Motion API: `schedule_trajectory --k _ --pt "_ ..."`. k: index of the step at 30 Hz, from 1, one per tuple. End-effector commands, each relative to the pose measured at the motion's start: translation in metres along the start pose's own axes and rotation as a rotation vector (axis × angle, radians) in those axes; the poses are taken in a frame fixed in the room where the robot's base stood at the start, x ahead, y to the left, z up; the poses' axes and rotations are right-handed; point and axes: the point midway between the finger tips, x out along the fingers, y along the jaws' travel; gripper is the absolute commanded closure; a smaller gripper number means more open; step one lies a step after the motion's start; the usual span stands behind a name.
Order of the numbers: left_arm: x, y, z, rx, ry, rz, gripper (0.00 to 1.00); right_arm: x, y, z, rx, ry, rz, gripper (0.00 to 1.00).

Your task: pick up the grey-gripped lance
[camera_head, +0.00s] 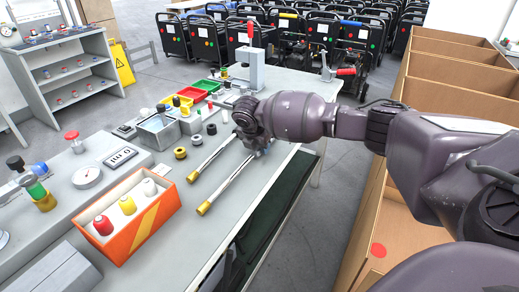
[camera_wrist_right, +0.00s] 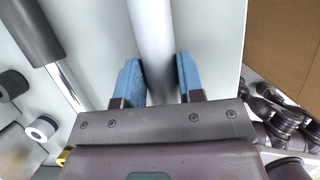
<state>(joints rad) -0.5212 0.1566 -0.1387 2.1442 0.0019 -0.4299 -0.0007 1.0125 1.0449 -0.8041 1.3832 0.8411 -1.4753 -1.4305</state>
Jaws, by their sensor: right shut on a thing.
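The grey-gripped lance (camera_head: 226,184) is a metal tube with a brass tip at its near end, on the grey workbench. My right gripper (camera_head: 262,148) is at its far end and hides its grip in the head view. In the right wrist view the light grey grip (camera_wrist_right: 152,35) is between the two blue fingers of my right gripper (camera_wrist_right: 157,78), which is shut on it. Whether it is lifted I cannot tell. A second lance (camera_head: 212,157) lies to its left, roughly parallel; its dark grip (camera_wrist_right: 33,32) shows in the right wrist view. My left gripper is not in view.
Black and brass rings (camera_head: 196,140) lie left of the lances. An orange box (camera_head: 150,222) with three bottles stands at the near left. A grey tub (camera_head: 158,132) and coloured bins (camera_head: 190,95) are farther back. Cardboard boxes (camera_head: 440,80) stand right of the bench.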

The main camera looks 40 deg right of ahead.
Motion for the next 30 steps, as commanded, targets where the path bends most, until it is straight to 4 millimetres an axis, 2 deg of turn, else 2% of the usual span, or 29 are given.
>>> schedule_trajectory --k 2,11,16,20,30 --pt "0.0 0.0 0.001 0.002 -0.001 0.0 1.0 0.0 0.0 0.0 0.0 0.0 0.0 1.0" --pt "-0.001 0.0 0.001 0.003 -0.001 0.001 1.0 -0.001 0.001 0.001 0.0 -0.001 0.002 1.0" --pt "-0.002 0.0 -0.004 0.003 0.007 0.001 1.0 -0.012 0.001 0.005 0.002 -0.002 0.005 1.0" --pt "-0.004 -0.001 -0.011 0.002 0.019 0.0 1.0 -0.032 0.002 0.014 0.004 -0.003 0.009 1.0" --pt "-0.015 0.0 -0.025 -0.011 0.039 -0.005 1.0 -0.108 0.001 0.045 0.005 -0.005 0.012 1.0"
